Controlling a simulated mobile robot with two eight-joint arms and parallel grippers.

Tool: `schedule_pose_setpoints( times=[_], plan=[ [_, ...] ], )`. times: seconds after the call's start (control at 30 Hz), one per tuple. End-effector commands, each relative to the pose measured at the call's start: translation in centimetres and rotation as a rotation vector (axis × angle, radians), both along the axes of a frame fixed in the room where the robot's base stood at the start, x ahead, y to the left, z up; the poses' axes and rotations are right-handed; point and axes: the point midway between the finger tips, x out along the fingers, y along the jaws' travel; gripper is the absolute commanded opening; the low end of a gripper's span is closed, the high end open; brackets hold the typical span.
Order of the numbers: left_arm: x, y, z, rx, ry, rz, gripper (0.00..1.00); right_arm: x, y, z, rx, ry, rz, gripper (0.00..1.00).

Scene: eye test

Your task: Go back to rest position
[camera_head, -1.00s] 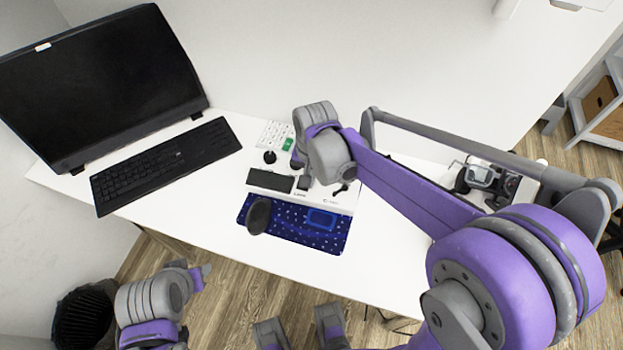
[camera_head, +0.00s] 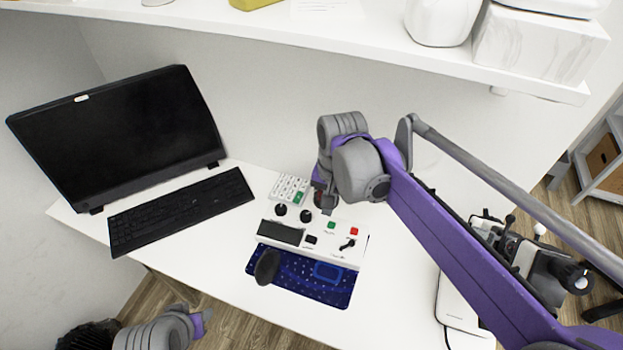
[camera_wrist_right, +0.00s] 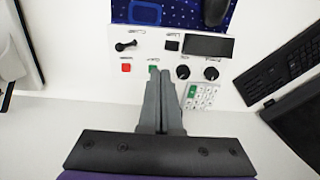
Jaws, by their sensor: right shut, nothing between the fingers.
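My right gripper (camera_head: 325,200) is at the back edge of a white control panel (camera_head: 345,257), between its knobs and its buttons. In the right wrist view its two grey fingers (camera_wrist_right: 160,76) are together with nothing between them, and their tips overlap the panel (camera_wrist_right: 140,58) close to a green button (camera_wrist_right: 153,69). I cannot tell the height above the panel. My left gripper (camera_head: 203,317) shows only partly at the bottom left, off the desk's front edge; its fingers are not clear.
A monitor (camera_head: 120,130) and black keyboard (camera_head: 180,212) stand left on the white desk (camera_head: 210,275). A shelf (camera_head: 385,50) hangs above. Equipment (camera_head: 540,265) stands right.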

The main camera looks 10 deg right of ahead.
Motion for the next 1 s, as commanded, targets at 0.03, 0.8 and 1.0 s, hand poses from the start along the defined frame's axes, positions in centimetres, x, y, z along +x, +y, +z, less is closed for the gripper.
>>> schedule_pose_setpoints(
  times=[0.03, 0.8, 1.0],
  plan=[
    [0.0, 0.0, 0.0, 0.000, 0.000, 0.000, 0.44, 0.0, 0.0, 0.1, 0.000, 0.000, 0.000, 0.00],
    [0.8, 0.0, 3.0, 0.000, -0.015, 0.000, 0.44, -12.7, -3.6, -2.5, -0.140, -0.374, 0.430, 0.00],
    [0.9, 0.0, 3.4, 0.000, -0.017, 0.000, 0.44, -14.5, -4.0, -3.8, -0.185, -0.433, 0.506, 0.00]
  ],
)
